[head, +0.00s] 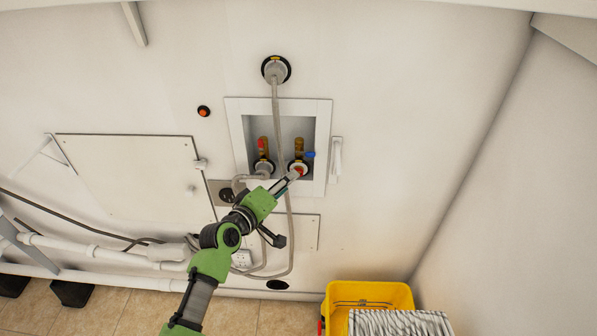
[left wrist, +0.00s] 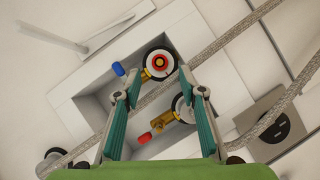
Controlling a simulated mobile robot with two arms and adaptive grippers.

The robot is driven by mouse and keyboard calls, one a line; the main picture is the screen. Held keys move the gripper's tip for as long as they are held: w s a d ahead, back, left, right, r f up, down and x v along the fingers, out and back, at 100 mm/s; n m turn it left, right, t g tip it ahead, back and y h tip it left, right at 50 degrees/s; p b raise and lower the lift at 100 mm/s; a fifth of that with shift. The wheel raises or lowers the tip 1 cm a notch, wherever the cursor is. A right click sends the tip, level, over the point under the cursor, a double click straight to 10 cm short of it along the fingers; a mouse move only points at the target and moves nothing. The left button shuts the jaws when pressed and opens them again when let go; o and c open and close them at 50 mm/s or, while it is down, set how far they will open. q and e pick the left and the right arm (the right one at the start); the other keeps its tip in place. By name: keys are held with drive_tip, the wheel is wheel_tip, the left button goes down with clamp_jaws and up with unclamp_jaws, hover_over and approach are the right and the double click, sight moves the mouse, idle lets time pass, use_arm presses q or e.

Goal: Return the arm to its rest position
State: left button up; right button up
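My left gripper (head: 291,208) is in front of the lower part of a recessed wall box (head: 236,150). In the left wrist view its two teal-padded fingers (left wrist: 155,85) are spread apart, with nothing clamped between them. The box holds a brass valve with a red lever (head: 262,146) and one with a blue lever (head: 309,154). The blue-lever valve's red-centred outlet (left wrist: 159,63) shows just beyond the fingertips; contact cannot be told. The red-lever valve (left wrist: 172,120) has a grey hose fitting. My right gripper is not in view.
A grey hose (head: 275,100) runs from a round wall port (head: 276,69) down past the box. White pipes (head: 110,255) line the lower left wall. A yellow bucket (head: 368,292) with a striped grey mop head (head: 400,323) stands lower right. The right wall is bare.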

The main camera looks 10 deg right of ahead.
use_arm(q)
drive_tip(key=v, duration=0.7)
drive_tip(key=s+a+f+m+g+y, duration=0.15)
drive_tip(key=s+a+f, duration=0.3)
drive_tip(key=f, duration=0.75)
drive_tip(key=s+a+f+g+y, duration=0.2)
drive_tip(key=s+a+f, duration=0.25)
drive_tip(key=f, duration=0.75)
drive_tip(key=s+a+f+m+g+y, duration=0.1)
drive_tip(key=s+a+f+g+y, duration=0.15)
drive_tip(key=s+f, duration=0.65)
drive_tip(key=s+a+f+m+g+y, duration=0.1)
drive_tip(key=s+a+f, duration=0.3)
drive_tip(key=s+f, duration=0.3)
drive_tip(key=s+a+f+m+g+y, duration=0.1)
drive_tip(key=s+a+f, duration=0.3)
drive_tip(key=s, duration=1.2)
drive_tip(key=s+a+f+m+g+y, duration=0.1)
drive_tip(key=s+a+f+m+g, duration=0.2)
drive_tip(key=s+f, duration=0.7)
drive_tip(key=shift+s+a+f, duration=0.3)
drive_tip(key=shift+s+a, duration=0.8)
drive_tip(key=shift+s, duration=0.1)
